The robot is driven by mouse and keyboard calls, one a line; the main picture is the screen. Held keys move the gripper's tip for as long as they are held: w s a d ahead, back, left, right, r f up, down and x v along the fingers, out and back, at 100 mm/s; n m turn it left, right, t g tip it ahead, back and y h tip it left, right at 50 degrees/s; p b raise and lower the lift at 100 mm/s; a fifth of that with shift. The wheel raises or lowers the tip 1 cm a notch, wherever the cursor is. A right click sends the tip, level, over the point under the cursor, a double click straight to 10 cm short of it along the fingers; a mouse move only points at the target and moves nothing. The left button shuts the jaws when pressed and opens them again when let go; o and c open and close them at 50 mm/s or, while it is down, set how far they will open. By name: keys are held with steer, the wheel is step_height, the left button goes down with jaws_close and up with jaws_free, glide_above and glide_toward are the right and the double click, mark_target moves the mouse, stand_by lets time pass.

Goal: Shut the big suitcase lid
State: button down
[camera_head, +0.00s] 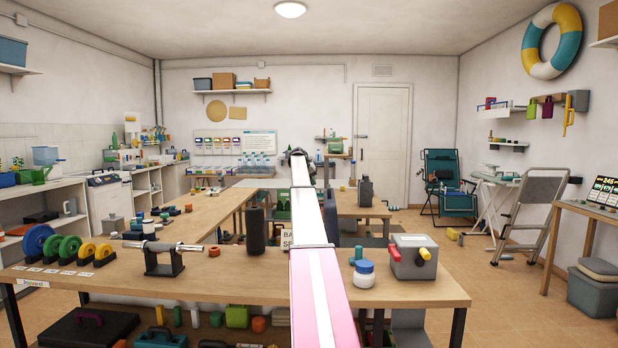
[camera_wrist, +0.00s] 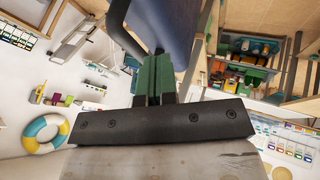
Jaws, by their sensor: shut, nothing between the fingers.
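No open suitcase lid can be made out clearly. In the head view, a dark upright case-like box (camera_head: 366,192) stands on the rear bench, right of my arm. A dark case with a pink handle (camera_head: 88,330) lies low at front left, below the front bench; its lid looks closed. In the wrist view, my gripper (camera_wrist: 159,58) is shut, its green fingers together and empty. A dark blue-grey panel (camera_wrist: 168,22) with a black bar beside it lies just beyond the fingertips; I cannot tell whether it is the suitcase or whether they touch. My arm hides the middle of the head view.
The front bench (camera_head: 225,277) carries coloured discs, a metal roller stand (camera_head: 163,257), a black cylinder (camera_head: 255,230), a blue-lidded jar (camera_head: 364,273) and a grey box with a red knob (camera_head: 413,257). Folding chairs stand at right. Tiled floor is open at right.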

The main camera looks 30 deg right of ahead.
steer(key=s+d+f, duration=0.2)
steer(key=d+f, duration=0.1)
steer(key=d, duration=0.2)
steer(key=shift+d, duration=0.1)
steer(key=s+d+m+t+y, duration=0.1)
steer(key=s+d+y, duration=0.2)
steer(key=s+d, duration=0.45)
steer(key=s+d+t+y, duration=0.2)
steer(key=s+d, duration=0.2)
steer(key=d, duration=0.7)
steer(key=s+d+f+y, duration=0.1)
steer(key=s+d+f, duration=0.3)
steer(key=d, duration=0.3)
steer(key=s+d+f+t+y, duration=0.1)
steer(key=s+d+f, duration=0.4)
steer(key=d+f, duration=0.2)
steer(key=shift+d+f+m, duration=0.2)
steer(key=shift+d+m, duration=0.2)
steer(key=shift+d, duration=0.25)
